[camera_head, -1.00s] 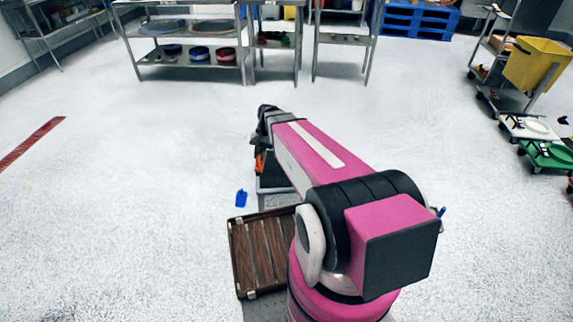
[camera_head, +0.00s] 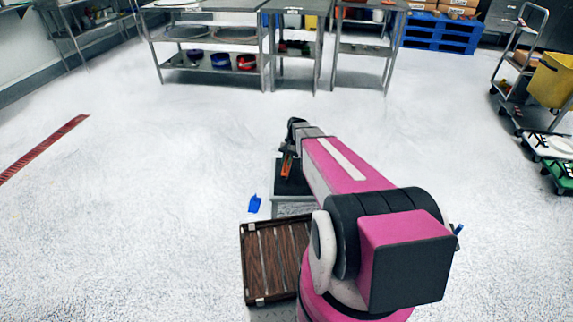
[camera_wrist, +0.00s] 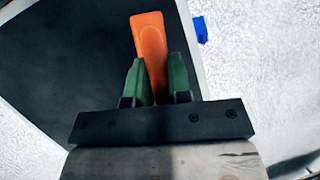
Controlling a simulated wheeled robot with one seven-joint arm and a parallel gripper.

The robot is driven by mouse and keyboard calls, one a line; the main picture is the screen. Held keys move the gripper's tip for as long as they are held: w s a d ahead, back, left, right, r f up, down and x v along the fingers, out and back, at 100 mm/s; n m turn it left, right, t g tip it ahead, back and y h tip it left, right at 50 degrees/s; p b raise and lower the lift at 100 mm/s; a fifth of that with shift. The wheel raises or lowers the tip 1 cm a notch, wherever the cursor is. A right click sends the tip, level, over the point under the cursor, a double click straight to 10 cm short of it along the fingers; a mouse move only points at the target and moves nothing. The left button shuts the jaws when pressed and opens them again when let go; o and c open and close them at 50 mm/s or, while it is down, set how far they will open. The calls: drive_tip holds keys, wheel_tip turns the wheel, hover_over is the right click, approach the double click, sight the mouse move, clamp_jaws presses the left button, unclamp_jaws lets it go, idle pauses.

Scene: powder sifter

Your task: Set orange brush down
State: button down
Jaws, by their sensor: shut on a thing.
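The orange brush (camera_wrist: 150,45) is between the green fingers of my gripper (camera_wrist: 158,75) in the wrist view. Its orange end sticks out past the fingertips, over a dark flat surface. In the head view the orange brush (camera_head: 286,167) shows as a small orange piece at the end of my arm. My gripper (camera_head: 290,152) is shut on it, above the dark top of a grey box-like stand (camera_head: 294,208). I cannot tell whether the brush touches that surface.
A blue scoop-like item (camera_head: 254,203) lies on the floor left of the stand. A brown slatted wooden tray (camera_head: 270,262) is nearer to me. Metal shelves (camera_head: 210,75) stand at the back, and carts with a yellow bucket (camera_head: 553,80) at the right.

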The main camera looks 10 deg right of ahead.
drive_tip(key=shift+f, duration=0.95)
drive_tip(key=shift+f, duration=0.1)
drive_tip(key=c, duration=1.1)
unclamp_jaws()
drive_tip(key=shift+o, duration=0.2)
drive_tip(key=v, duration=1.2)
drive_tip(key=s+a+r+n+t+h, duration=0.1)
drive_tip(key=s+r+n+h, duration=0.1)
drive_tip(key=s, duration=0.8)
drive_tip(key=s+a+r+n+t+h, duration=0.1)
drive_tip(key=s+a+r+n+t, duration=0.1)
drive_tip(key=s, duration=0.8)
drive_tip(key=shift+s+r+h, duration=0.4)
drive_tip(key=shift+r, duration=0.1)
